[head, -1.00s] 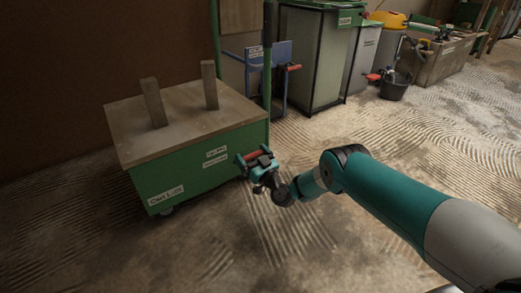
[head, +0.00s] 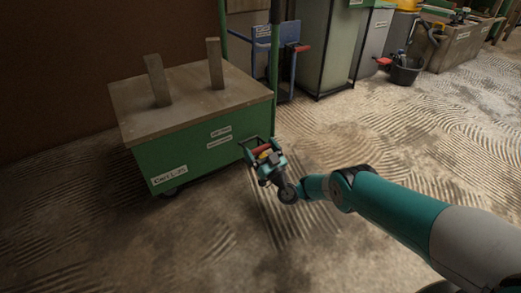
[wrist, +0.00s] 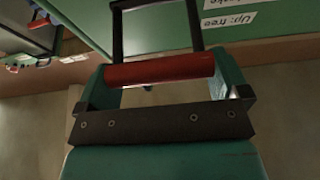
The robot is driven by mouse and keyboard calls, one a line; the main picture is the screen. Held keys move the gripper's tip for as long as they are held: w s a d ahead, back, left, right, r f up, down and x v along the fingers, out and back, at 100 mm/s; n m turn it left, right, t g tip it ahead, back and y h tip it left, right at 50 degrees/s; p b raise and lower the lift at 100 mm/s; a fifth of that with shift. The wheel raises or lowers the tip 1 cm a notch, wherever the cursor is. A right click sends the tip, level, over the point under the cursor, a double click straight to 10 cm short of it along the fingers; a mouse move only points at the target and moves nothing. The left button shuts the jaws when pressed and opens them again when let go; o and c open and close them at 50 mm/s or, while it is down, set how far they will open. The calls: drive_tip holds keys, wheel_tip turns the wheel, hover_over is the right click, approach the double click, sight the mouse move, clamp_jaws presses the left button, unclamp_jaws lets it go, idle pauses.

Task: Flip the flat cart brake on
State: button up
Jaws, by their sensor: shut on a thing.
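The flat cart (head: 205,147) is a green box with a wooden top at the left of the head view. Its brake is a red grip bar (wrist: 160,71) on two dark arms that reach out from the cart's green front face. My gripper (head: 264,152) is low at the cart's right front corner, shut on the red bar. In the wrist view the bar lies crosswise between the two teal fingers. Labels (wrist: 228,21) show on the face above it; one reads "Up: free". The other's text is partly cut off.
Two wooden posts (head: 157,81) stand up from the cart top. A green upright pole (head: 275,65) is at its right end. A blue hand truck (head: 289,60), tall bins (head: 326,45) and a dark bucket (head: 405,71) stand behind. The ridged floor at the right is clear.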

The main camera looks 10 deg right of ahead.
wheel_tip(320, 180, down, 2)
drive_tip(key=shift+s+d+f+t+y+b, duration=0.15)
drive_tip(key=shift+t+y+b, duration=0.2)
drive_tip(key=shift+b, duration=0.45)
drive_tip(key=o, duration=0.9)
drive_tip(key=shift+t, duration=0.25)
drive_tip(key=p+v, duration=0.2)
drive_tip(key=v, duration=0.5)
drive_tip(key=shift+s+d, duration=0.15)
drive_tip(key=shift+p, duration=0.3)
